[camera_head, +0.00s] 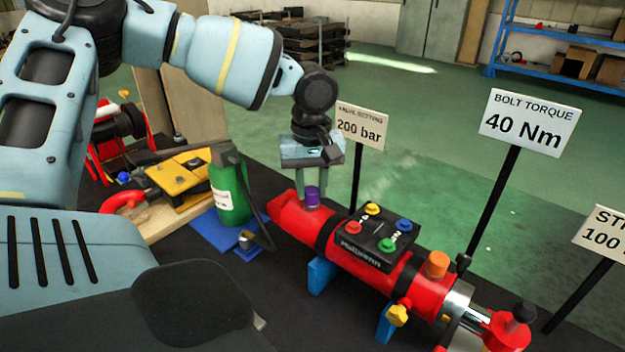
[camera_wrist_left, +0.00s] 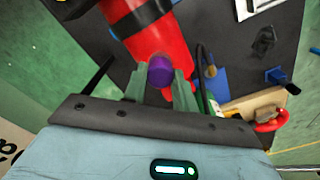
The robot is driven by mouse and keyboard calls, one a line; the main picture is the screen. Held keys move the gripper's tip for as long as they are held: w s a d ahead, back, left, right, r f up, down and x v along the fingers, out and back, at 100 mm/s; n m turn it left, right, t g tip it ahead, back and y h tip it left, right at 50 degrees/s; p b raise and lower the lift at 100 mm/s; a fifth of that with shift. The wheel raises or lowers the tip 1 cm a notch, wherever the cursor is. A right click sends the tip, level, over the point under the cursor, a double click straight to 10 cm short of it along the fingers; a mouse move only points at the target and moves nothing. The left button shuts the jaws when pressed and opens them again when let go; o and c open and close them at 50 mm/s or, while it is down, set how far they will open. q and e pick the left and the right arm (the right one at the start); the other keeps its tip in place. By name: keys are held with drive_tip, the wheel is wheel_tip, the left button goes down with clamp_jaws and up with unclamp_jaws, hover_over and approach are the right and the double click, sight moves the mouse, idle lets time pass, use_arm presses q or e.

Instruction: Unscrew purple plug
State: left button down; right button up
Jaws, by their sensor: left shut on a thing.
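The purple plug (camera_head: 312,195) stands upright on top of the red cylinder (camera_head: 290,215), near its far left end. In the left wrist view the purple plug (camera_wrist_left: 160,72) sits between the fingertips. My left gripper (camera_head: 313,178) comes down from above and is shut on the plug. The gripper also shows in the left wrist view (camera_wrist_left: 160,84), with a finger on each side of the plug. The fingers partly hide the plug's sides. My right gripper is not in view.
A black block with coloured knobs (camera_head: 377,238) is strapped on the cylinder. An orange cap (camera_head: 437,265) and yellow knob (camera_head: 398,315) are farther right. A green bottle (camera_head: 230,190) stands left of the cylinder. Sign posts, including a 40 Nm sign (camera_head: 530,121), rise behind.

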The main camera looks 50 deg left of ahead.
use_arm(q)
drive_tip(key=n, duration=0.4)
drive_tip(key=shift+w+r, duration=0.1)
drive_tip(key=shift+r, duration=0.05)
drive_tip(key=shift+n, duration=0.5)
drive_tip(key=n, duration=0.2)
drive_tip(key=shift+n, duration=1.5)
drive_tip(key=shift+n, duration=0.9)
drive_tip(key=n, duration=0.3)
